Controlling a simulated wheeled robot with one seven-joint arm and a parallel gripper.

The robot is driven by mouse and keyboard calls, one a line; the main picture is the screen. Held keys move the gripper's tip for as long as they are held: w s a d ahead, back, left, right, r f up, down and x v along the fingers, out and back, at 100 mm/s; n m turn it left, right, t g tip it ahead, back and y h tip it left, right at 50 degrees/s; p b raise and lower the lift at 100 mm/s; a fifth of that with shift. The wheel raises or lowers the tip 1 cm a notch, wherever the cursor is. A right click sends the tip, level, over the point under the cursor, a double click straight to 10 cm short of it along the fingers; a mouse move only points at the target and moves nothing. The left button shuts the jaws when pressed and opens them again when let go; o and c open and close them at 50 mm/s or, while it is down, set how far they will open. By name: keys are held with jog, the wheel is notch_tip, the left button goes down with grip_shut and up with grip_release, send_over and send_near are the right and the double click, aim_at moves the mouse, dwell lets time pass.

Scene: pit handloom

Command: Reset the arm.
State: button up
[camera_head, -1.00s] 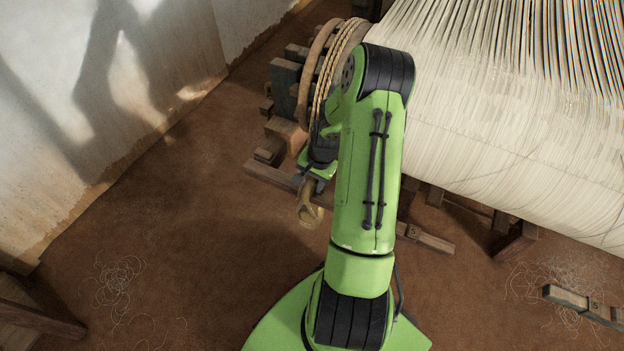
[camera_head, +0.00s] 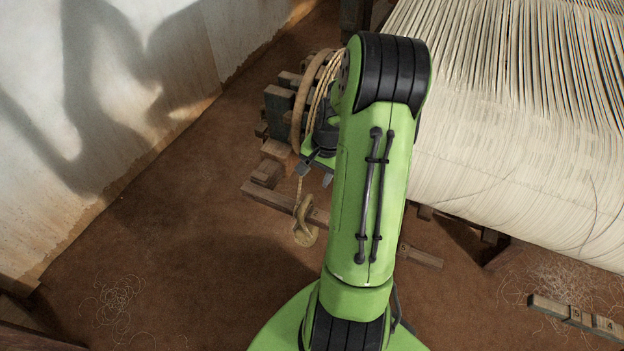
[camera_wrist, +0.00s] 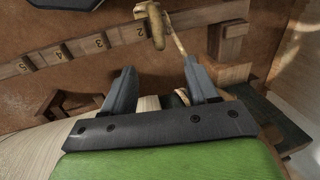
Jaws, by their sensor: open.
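My gripper (camera_head: 315,175) is partly hidden behind my green arm in the head view, at the left end of the loom. In the wrist view my gripper (camera_wrist: 158,72) has its two grey fingers spread apart with nothing held between them. A tan hook-like piece (camera_head: 305,222) hangs on a rope below the gripper. This hanging piece also shows in the wrist view (camera_wrist: 156,27), beyond the fingers.
The loom's roll of pale warp threads (camera_head: 510,170) fills the right side. Coiled rope (camera_head: 322,90) wraps the roll's left end near my arm. A numbered wooden bar (camera_wrist: 95,42) crosses the wrist view. Bare brown floor (camera_head: 170,240) lies left, before a plaster wall (camera_head: 110,90).

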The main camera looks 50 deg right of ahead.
jog(key=shift+r, duration=0.2)
jog(key=a+r+n+h+p, duration=0.1)
jog(key=a+r+n+p, duration=0.15)
jog(key=a+r, duration=0.5)
jog(key=a+r+n+h+p, duration=0.15)
jog(key=a+r+n, duration=0.25)
jog(key=r, duration=0.6)
jog(key=s+a+r+n+t+y+p, duration=0.1)
jog(key=s+a+r+n+t+p, duration=0.2)
jog(key=s+a+r, duration=0.9)
jog(key=s+n+p, duration=0.1)
jog(key=n+p, duration=0.1)
jog(key=n, duration=0.2)
jog(key=shift+a+t+y, duration=0.25)
jog(key=shift+t+y, duration=0.05)
jog(key=shift+y, duration=0.05)
jog(key=shift+r+n, duration=0.15)
jog(key=shift+n, duration=0.1)
